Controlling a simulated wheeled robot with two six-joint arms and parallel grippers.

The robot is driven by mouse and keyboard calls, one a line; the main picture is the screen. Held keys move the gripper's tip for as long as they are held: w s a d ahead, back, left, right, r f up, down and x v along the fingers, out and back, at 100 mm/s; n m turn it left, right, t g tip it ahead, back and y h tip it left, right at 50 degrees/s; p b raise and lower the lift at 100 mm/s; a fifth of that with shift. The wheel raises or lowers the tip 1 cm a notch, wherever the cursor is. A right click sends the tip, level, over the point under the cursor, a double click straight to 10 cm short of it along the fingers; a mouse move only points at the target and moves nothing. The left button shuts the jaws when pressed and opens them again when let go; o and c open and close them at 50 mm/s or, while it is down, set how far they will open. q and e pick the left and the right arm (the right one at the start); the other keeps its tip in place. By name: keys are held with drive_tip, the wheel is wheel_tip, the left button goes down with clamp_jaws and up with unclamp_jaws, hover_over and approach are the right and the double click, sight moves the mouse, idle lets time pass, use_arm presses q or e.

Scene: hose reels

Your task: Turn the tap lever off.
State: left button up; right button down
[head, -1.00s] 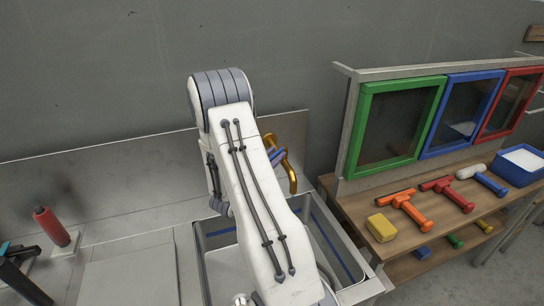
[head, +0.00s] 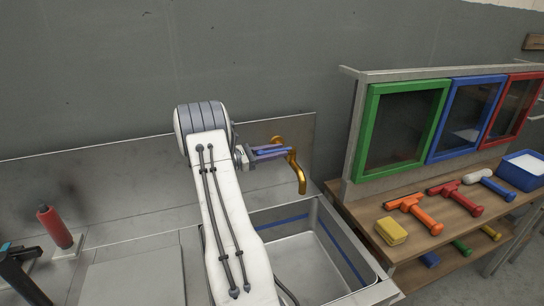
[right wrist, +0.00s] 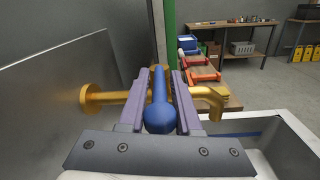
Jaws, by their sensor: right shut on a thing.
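The brass tap (head: 298,175) sticks out from the grey backsplash over the sink, its spout bent down. In the right wrist view its pipe (right wrist: 113,97) runs from a round wall flange on the left to the spout on the right. Its blue lever (right wrist: 159,112), with a rounded end, points towards the wrist camera. My right gripper (head: 271,151) is at the tap, its two purple fingers shut on the lever, one on each side. The lever's far end is partly hidden at the pipe. My left gripper is not in view.
The empty sink (head: 301,250) lies below the tap. To the right, a wooden bench (head: 455,222) holds squeegees, a yellow sponge (head: 391,231) and a blue tub (head: 521,168), under framed windows. A red cylinder (head: 54,227) stands on the counter at left.

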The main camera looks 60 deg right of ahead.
drive_tip(key=shift+w+d+r+m+g+y, duration=0.15)
drive_tip(key=shift+w+m+g+y, duration=0.1)
drive_tip(key=shift+m+g+y, duration=0.2)
drive_tip(key=c, duration=0.8)
unclamp_jaws()
drive_tip(key=shift+c, duration=0.2)
drive_tip(key=shift+w+a+f+b, duration=0.2)
drive_tip(key=shift+w+a+b, duration=0.1)
drive_tip(key=shift+w, duration=0.05)
drive_tip(key=b+v, duration=0.2)
drive_tip(key=v, duration=0.7)
drive_tip(key=shift+w+a, duration=0.15)
drive_tip(key=shift+a, duration=0.05)
drive_tip(key=shift+r, duration=0.1)
